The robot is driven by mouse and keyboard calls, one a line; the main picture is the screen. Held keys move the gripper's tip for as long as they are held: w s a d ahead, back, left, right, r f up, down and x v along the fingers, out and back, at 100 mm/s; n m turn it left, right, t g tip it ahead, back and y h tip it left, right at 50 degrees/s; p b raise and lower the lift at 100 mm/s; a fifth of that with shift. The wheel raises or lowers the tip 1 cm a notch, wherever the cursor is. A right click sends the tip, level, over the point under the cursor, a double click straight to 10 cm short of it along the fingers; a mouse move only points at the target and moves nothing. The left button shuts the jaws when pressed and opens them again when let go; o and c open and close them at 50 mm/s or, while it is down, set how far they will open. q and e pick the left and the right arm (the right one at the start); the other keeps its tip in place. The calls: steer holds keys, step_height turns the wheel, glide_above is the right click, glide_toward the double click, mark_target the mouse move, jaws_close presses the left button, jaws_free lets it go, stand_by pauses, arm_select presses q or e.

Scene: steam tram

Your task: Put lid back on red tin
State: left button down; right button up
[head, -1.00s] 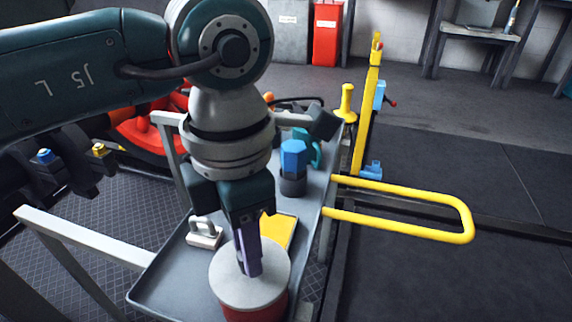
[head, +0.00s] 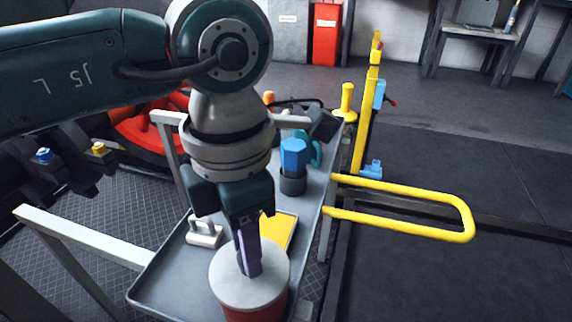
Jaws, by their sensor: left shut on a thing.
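The red tin (head: 262,312) stands at the near end of the grey cart tray, partly cut by the lower picture edge. Its pale grey round lid (head: 228,284) sits over the top of the tin and looks level; I cannot tell whether it is fully seated. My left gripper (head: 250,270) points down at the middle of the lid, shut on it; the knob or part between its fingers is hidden. My right gripper is not in view.
On the grey tray (head: 170,285) are a white padlock-shaped block (head: 204,234), a yellow flat item (head: 279,230) and a blue-capped dark cylinder (head: 293,165). A yellow rail loop (head: 420,236) sticks out right of the cart. Dark floor at right is open.

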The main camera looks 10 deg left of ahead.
arm_select(q)
steer(key=shift+c, duration=0.5)
jaws_free()
stand_by(0.3)
steer(key=shift+r+p, duration=3.1)
steer(key=shift+r, duration=0.4)
jaws_close()
steer(key=shift+f, duration=0.1)
